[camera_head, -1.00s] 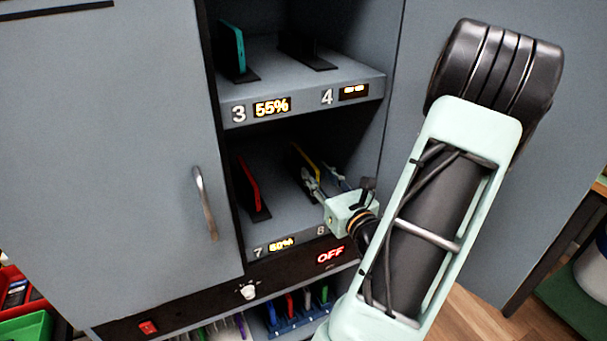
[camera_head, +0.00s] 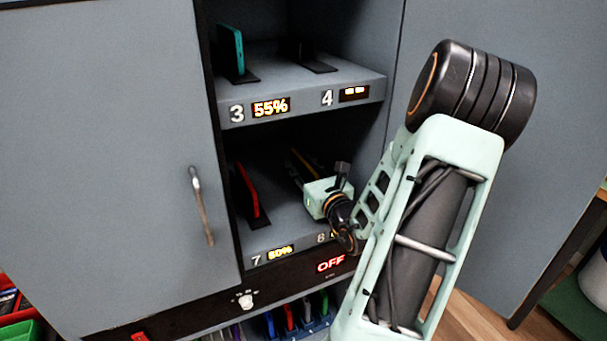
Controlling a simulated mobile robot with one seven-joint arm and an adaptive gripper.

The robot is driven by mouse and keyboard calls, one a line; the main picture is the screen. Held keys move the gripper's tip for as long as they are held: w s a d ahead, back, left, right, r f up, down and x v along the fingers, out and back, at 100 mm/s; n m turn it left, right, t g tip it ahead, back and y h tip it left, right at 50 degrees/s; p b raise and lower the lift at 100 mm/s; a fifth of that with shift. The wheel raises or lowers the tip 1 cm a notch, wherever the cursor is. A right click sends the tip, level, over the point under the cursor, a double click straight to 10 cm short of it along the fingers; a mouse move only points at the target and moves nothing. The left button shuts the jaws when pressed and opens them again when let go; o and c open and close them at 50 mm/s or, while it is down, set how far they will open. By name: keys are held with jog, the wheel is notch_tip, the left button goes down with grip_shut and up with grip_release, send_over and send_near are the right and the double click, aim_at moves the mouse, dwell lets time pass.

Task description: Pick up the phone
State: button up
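A yellow-edged phone (camera_head: 302,158) stands at the back of slot 8, on the lower shelf of the cabinet, mostly hidden behind my gripper. My gripper (camera_head: 296,172) reaches into slot 8, with its fingers at or very close to this phone. The fingers are dark and partly hidden, so I cannot tell whether they are shut on it. A red phone (camera_head: 248,190) stands upright in slot 7, left of my gripper. A teal phone (camera_head: 231,48) stands upright in slot 3 on the upper shelf.
Slot 4 holds an empty black stand (camera_head: 315,66). The upper shelf (camera_head: 362,88) lies above my gripper, and the cabinet's side wall is close on the right. A closed door with a handle (camera_head: 202,205) is at left. A blue rack (camera_head: 318,322) with several coloured items sits below.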

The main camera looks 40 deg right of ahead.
jog(key=shift+c, duration=0.6)
grip_shut()
jog(key=shift+r, duration=0.1)
